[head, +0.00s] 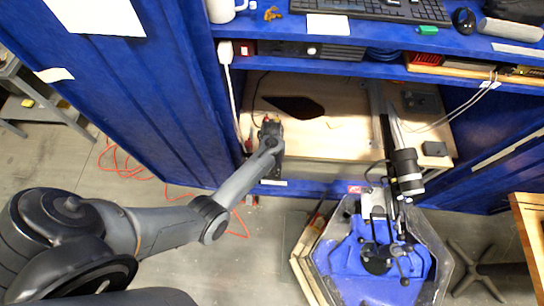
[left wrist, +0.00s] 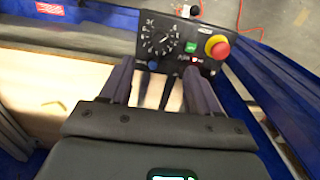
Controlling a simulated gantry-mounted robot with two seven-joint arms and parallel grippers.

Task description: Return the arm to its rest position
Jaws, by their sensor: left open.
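My left arm reaches in from the left in the head view, with its left gripper (head: 271,132) at the front left of the shelf opening in the blue cabinet. A black control panel (left wrist: 178,42) with a dial, a green switch and a red-and-yellow stop button (left wrist: 217,47) lies just beyond the fingertips. I cannot tell whether the fingers touch it. My right gripper is not in view.
The blue cabinet (head: 172,85) surrounds the wooden shelf board (head: 340,112). An upper shelf holds a keyboard (head: 385,10) and a mug (head: 222,10). A clear-walled tank (head: 438,255) with blue equipment stands at the lower right. An orange cable (head: 120,172) lies on the floor.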

